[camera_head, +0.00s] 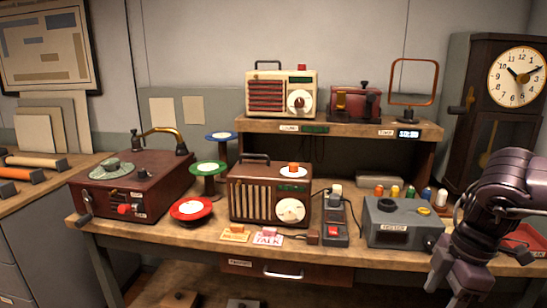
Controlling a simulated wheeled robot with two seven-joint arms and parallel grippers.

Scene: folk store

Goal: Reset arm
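My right arm comes in from the right edge, and its dark purple gripper (457,290) points down in front of the bench's right front edge. The fingers run toward the bottom of the picture, and their tips are partly cut off or dark, so I cannot tell whether they are apart. No held object is visible at the gripper. It is close to the grey tester box (398,225) and right of it. The arm hides part of the bench's right end and part of a red item (525,238) there. My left gripper is not in view.
The wooden bench (215,232) holds a record player (125,185), coloured spools, a brown radio (268,195), a power strip (334,225) and several small bulbs. A raised shelf (350,127) carries a cream radio (281,93). A tall clock (518,78) stands at right.

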